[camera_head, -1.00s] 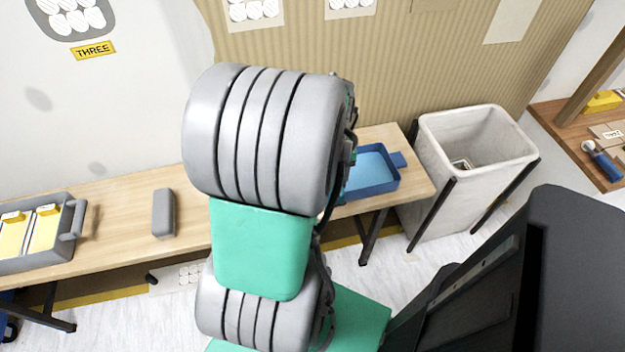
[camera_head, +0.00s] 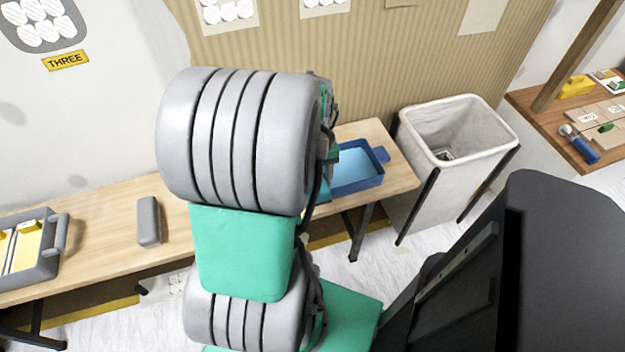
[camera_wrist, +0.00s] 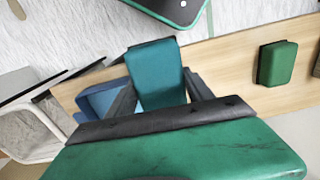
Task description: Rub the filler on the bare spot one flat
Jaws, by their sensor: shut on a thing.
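My gripper (camera_wrist: 162,84) is shut on a teal block (camera_wrist: 156,66) in the wrist view, with a dark finger on each side of it. The block is held above the bench and overlaps the blue tray (camera_wrist: 98,99) in that view. In the head view my arm hides most of the gripper and the held block. Neither bare spot one nor its filler can be made out. On the wall, a grey patch with hatched white circles (camera_head: 40,22) has a yellow label (camera_head: 65,60) reading THREE.
The wooden bench (camera_head: 105,222) carries a grey block (camera_head: 148,220), a grey caddy (camera_head: 45,262) and the blue tray (camera_head: 360,182). A green-topped block (camera_wrist: 277,63) lies on the bench in the wrist view. A pale bin (camera_head: 420,190) stands right of the bench.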

